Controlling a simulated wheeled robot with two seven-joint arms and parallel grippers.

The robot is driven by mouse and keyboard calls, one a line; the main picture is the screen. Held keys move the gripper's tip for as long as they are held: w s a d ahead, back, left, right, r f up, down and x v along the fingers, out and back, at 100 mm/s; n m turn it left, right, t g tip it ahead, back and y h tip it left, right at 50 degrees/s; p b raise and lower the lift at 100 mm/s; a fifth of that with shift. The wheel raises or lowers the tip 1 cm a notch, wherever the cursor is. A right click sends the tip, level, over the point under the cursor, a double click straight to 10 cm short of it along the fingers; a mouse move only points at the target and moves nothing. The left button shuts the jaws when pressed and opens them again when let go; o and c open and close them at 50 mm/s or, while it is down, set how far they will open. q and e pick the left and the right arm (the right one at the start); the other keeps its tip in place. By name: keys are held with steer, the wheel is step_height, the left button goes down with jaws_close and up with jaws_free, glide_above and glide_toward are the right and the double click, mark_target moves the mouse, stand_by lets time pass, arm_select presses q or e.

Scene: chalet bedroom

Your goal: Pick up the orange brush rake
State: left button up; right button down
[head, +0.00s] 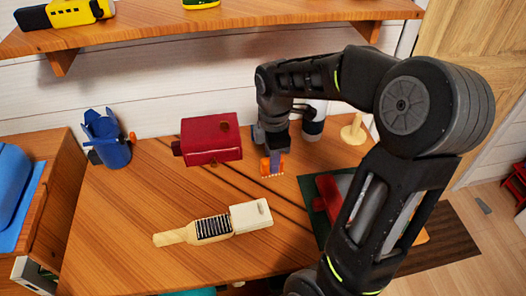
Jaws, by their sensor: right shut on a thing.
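The orange brush rake (272,168) is a small orange piece with a pale toothed lower edge, near the middle of the wooden table. My right gripper (271,152) points down from above and is shut on it. The gripper covers its upper part. I cannot tell whether its lower edge touches the table top or hangs just above it. My left gripper is not in view.
A dark red box (210,139) stands close on the left. A wooden brush with dark bristles (212,228) and a white block (251,215) lie in front. A blue cup (108,145) stands far left. A wooden shelf (210,22) runs above. Bare table (120,205) lies front left.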

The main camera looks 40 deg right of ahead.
steer(key=s+a+b, duration=0.1)
steer(key=s+a, duration=0.1)
steer(key=s, duration=1)
steer(key=shift+s+a+b, duration=0.3)
steer(key=shift+a+b, duration=0.05)
steer(key=shift+b, duration=0.05)
steer(key=c, duration=1.8)
jaws_free()
jaws_close()
steer(key=shift+w, duration=0.1)
